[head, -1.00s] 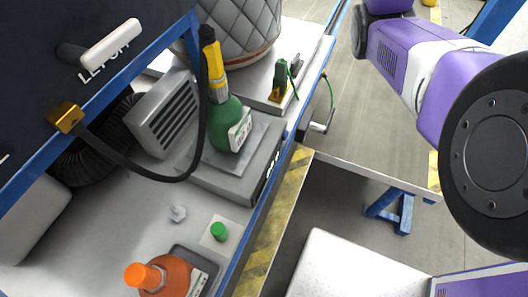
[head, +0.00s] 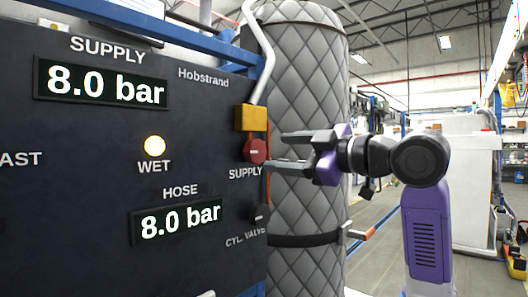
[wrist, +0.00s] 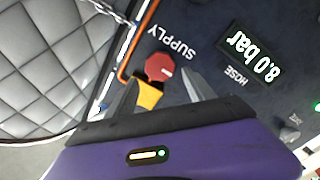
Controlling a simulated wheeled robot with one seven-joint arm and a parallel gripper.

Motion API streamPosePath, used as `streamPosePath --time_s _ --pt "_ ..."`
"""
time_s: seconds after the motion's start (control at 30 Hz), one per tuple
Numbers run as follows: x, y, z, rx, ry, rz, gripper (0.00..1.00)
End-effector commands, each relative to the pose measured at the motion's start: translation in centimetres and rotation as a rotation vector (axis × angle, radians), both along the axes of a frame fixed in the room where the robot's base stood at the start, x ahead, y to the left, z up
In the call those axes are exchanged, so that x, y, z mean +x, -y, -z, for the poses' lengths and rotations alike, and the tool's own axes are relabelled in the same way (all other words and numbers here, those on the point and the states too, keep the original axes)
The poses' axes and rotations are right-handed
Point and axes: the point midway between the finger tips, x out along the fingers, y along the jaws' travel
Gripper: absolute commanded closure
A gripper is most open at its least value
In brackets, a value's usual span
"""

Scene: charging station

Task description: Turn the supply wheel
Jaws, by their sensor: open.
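The supply wheel (head: 255,151) is a small red knob with a short white mark, on the right edge of the dark panel above the word SUPPLY. It also shows in the wrist view (wrist: 160,67), just beyond the fingertips. My gripper (head: 276,151) is open and comes from the right, one finger above the wheel's height and one below. In the wrist view its fingers (wrist: 160,80) stand apart on either side of the wheel's line. Nothing is between them. I cannot tell whether a finger touches the wheel.
The panel (head: 90,200) shows SUPPLY 8.0 bar and HOSE 8.0 bar, with a lit WET lamp (head: 154,146). A yellow block (head: 250,117) sits right above the wheel and a dark cylinder valve knob (head: 261,215) below. A grey quilted cylinder (head: 310,100) stands close behind my gripper.

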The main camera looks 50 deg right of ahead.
Motion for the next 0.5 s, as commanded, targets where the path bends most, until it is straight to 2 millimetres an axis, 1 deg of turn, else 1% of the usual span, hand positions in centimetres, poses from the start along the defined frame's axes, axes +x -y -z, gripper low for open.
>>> streamPosePath --time_s 0.3,0.4,0.5 --pt "4.8 -0.3 -0.1 0.002 -0.002 -0.002 0.38" --pt "5.9 -0.3 -0.1 0.002 -0.001 -0.002 0.38" --pt "6.6 -0.3 0.0 0.002 -0.002 -0.001 0.38"
